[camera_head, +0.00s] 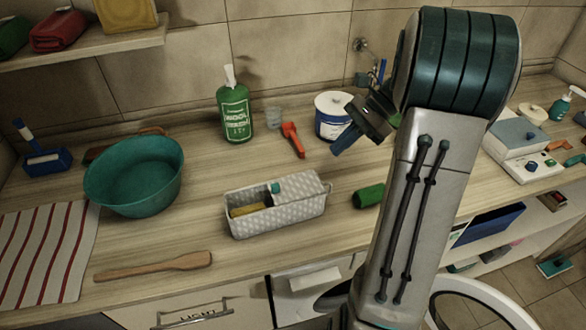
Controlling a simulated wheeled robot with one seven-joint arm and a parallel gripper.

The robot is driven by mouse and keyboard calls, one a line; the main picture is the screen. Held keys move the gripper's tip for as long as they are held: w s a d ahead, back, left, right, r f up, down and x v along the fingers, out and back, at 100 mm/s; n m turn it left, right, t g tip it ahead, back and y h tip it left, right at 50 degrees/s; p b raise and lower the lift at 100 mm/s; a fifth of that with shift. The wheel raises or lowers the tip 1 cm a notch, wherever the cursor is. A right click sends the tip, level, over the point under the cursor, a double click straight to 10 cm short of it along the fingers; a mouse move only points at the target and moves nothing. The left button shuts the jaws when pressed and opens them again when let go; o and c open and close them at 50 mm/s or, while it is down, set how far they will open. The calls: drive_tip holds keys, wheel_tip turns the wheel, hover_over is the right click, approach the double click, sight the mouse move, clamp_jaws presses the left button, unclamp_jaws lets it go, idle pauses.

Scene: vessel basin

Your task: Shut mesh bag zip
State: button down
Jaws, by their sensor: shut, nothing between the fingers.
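What looks like the mesh bag (290,222) is a pale grey, patterned, box-shaped bag on the wooden counter, in the middle of the head view. Its top is covered at the right end and open at the left, where something yellow (248,209) shows inside. A small teal piece (275,187), perhaps the zip pull, sits at the edge of the covered part. My gripper (340,145) is shut and empty, above the counter behind and to the right of the bag, apart from it.
A teal basin (134,178) stands left of the bag, with a wooden spatula (150,267) in front. Behind are a green bottle (234,112), an orange tool (292,138) and a white tub (331,106). A green cylinder (368,196) lies close right of the bag.

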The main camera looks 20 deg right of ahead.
sight(279, 189)
drive_tip(key=x, duration=0.3)
drive_tip(key=p+x, duration=0.1)
drive_tip(key=x, duration=0.6)
drive_tip(key=shift+a+r, duration=0.2)
drive_tip(key=shift+a, duration=0.2)
drive_tip(key=shift+s+a+f+p, duration=0.15)
drive_tip(key=shift+a+p, duration=0.7)
drive_tip(key=shift+a, duration=1.15)
